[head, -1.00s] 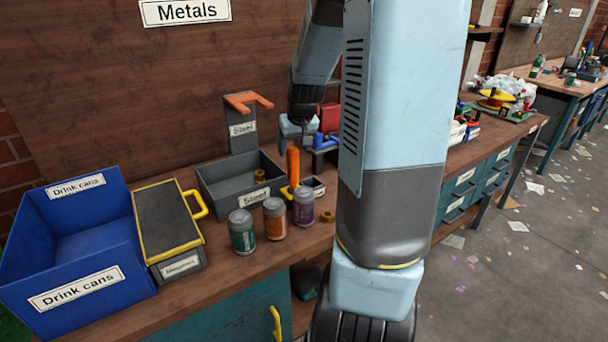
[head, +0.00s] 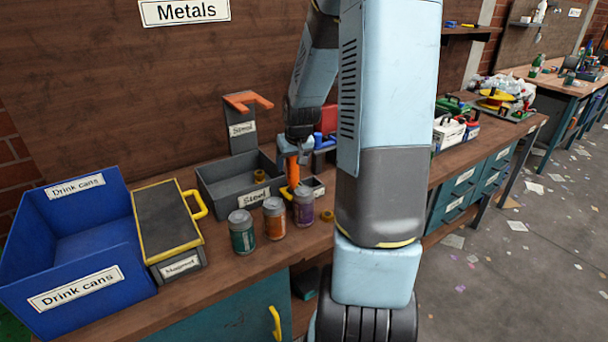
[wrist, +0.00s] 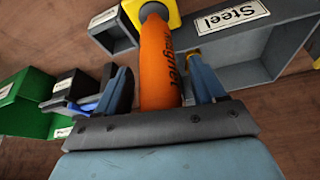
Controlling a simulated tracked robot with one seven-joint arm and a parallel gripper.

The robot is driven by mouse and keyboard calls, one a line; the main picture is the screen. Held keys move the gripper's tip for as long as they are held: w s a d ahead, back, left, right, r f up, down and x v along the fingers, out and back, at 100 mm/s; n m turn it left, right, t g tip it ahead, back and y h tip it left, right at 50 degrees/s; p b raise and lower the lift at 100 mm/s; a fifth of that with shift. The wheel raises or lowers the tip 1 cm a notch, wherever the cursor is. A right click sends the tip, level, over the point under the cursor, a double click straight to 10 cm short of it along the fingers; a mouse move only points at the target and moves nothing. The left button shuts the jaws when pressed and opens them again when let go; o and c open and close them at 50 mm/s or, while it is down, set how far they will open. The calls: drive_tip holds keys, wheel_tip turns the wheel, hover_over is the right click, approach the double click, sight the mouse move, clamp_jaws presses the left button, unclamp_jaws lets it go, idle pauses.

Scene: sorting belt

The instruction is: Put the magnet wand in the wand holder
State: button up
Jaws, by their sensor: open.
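The magnet wand has an orange handle marked "Magnet" (wrist: 160,62) and a yellow end (wrist: 150,8) in the wrist view. In the head view its orange handle (head: 293,170) stands upright beside the grey Steel bin, behind the cans. My gripper (wrist: 158,85) is open, with one blue finger on each side of the handle; whether they touch it cannot be told. In the head view my gripper (head: 294,150) is at the top of the handle. The likely wand holder is the grey post with an orange forked top (head: 248,101) and a Steel label, empty, behind the bin.
The grey Steel bin (head: 230,198) holds a brass-coloured ring. Several cans (head: 275,217) stand in front of it. A yellow-edged lidded box (head: 168,220) and the blue Drink cans bin (head: 40,292) are at left. A small grey box (head: 313,188) sits just right of the wand.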

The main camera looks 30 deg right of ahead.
clamp_jaws()
idle(0.6)
